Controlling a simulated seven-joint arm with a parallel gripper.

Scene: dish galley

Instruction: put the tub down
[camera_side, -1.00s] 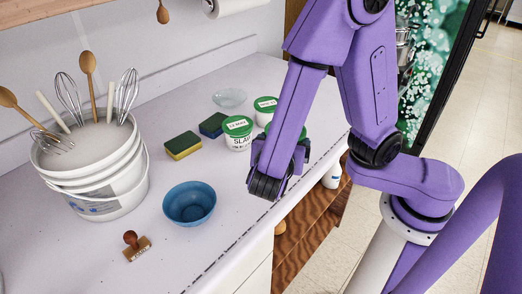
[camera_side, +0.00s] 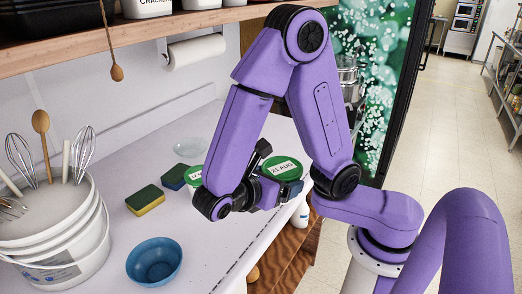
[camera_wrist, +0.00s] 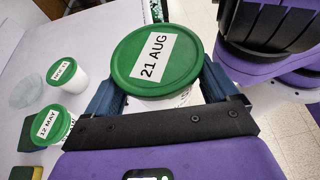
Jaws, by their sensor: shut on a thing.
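A white tub with a green lid labelled "21 AUG" (camera_wrist: 155,62) is between the two fingers of my gripper (camera_wrist: 155,95) in the wrist view. In the side view, the lid of this tub (camera_side: 284,168) shows to the right of my wrist, near the counter's right edge. My gripper (camera_side: 268,185) is shut on its sides there. The tub looks about upright. Its base is hidden, so I cannot tell whether it touches the counter.
Two other green-lidded tubs, one labelled "12 MAY" (camera_wrist: 50,123) and another (camera_wrist: 66,76), stand on the white counter (camera_side: 215,235). A clear bowl (camera_side: 190,147), sponges (camera_side: 146,200), a blue bowl (camera_side: 154,262) and a utensil bucket (camera_side: 55,235) are there too. Bare counter lies between them and the edge.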

